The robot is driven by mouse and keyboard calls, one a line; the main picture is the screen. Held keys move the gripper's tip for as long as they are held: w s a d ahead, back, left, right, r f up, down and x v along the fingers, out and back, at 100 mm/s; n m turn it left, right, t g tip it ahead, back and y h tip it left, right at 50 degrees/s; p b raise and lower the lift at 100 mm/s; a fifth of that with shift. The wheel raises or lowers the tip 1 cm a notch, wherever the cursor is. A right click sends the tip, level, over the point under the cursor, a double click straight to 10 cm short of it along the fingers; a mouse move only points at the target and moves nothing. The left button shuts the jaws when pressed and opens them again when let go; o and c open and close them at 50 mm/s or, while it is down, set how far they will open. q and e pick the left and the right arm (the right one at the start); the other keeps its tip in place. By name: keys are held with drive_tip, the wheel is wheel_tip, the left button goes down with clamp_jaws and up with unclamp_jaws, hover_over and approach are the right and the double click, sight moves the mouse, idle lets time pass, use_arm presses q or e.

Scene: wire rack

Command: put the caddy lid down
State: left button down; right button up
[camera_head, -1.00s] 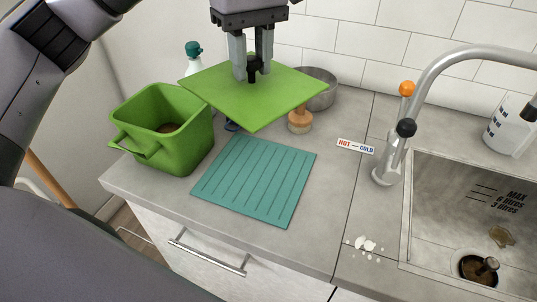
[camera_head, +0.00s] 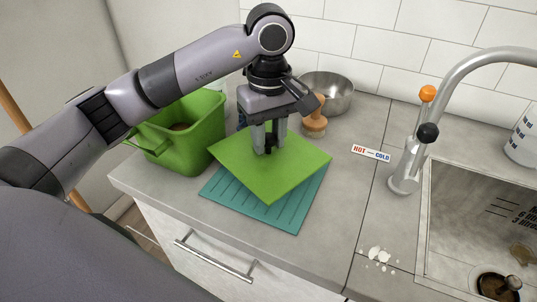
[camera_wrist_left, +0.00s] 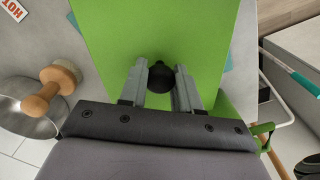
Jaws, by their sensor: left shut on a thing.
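The caddy lid (camera_head: 283,174) is a flat green square with a dark knob, and it is above the teal ribbed mat (camera_head: 228,193) on the counter. My left gripper (camera_head: 268,148) is shut on the lid's knob from above. In the left wrist view the lid (camera_wrist_left: 150,30) fills the middle and the dark knob (camera_wrist_left: 160,77) sits between the fingers. The lid is turned relative to the mat and covers much of it. I cannot tell how small the gap beneath it is. The green caddy (camera_head: 186,140) stands open at the left, partly behind my arm. My right gripper is not in view.
A wooden-handled brush (camera_head: 315,122) and a metal bowl (camera_head: 330,92) stand behind the lid. The tap (camera_head: 408,165) and sink (camera_head: 450,215) are at the right. White crumbs (camera_head: 379,256) lie near the front. Counter (camera_head: 335,220) right of the mat is clear.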

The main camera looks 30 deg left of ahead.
sight(269, 153)
use_arm(q)
drive_tip(key=shift+f, duration=2.3)
drive_tip(key=shift+f, duration=0.2)
drive_tip(key=c, duration=0.8)
unclamp_jaws()
drive_tip(key=shift+r, duration=0.1)
wheel_tip(269, 153, up, 12)
drive_tip(key=shift+r, duration=0.15)
drive_tip(key=shift+s, duration=0.1)
